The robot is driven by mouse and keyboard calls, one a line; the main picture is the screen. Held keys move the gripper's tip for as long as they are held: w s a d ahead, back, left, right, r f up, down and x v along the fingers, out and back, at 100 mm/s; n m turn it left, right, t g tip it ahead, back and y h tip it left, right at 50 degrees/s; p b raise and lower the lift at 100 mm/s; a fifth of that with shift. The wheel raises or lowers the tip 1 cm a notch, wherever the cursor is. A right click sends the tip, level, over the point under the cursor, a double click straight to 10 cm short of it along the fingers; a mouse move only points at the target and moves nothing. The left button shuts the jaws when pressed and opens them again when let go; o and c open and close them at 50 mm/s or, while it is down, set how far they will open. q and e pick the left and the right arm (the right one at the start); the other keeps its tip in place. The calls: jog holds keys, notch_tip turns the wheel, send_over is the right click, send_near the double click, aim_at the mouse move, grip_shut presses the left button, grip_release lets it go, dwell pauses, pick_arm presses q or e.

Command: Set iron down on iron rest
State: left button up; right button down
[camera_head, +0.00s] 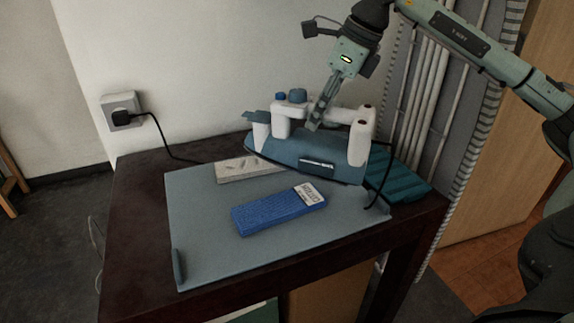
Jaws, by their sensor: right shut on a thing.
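The iron (290,152) has a blue-grey body and a white handle, and it is at the back of the table with its tip to the left. My right gripper (318,117) comes down from above and is shut on the iron's handle. I cannot tell whether the iron is held clear of the surface below. A teal ridged pad (405,184), which looks like the iron rest, lies at the back right of the table, partly hidden behind the iron. My left gripper is not in view.
A grey-blue board (205,225) covers much of the dark table (135,215). A blue box (270,212) and a pale flat block (245,168) lie on it. A black cord runs from the wall socket (122,108). A folded ironing board (445,110) leans at the right.

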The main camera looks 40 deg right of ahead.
jog(key=s+d+m+t+h+b, duration=0.1)
jog(key=s+d+m+h+b, duration=0.2)
jog(key=d+m, duration=1.25)
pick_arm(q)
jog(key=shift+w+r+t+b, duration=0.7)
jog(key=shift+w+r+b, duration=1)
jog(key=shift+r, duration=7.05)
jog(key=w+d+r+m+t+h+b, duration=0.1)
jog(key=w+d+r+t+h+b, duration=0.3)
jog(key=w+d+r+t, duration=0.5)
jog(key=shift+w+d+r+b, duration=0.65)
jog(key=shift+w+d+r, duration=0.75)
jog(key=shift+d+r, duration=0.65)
pick_arm(e)
jog(key=d+f+n, duration=0.6)
jog(key=f, duration=0.2)
jog(key=shift+w+d+f, duration=0.15)
jog(key=shift+w+d, duration=0.25)
jog(key=shift+w, duration=0.05)
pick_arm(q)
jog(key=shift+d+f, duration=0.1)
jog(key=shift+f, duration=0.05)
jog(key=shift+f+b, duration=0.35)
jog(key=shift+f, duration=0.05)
pick_arm(e)
jog(key=shift+f, duration=0.4)
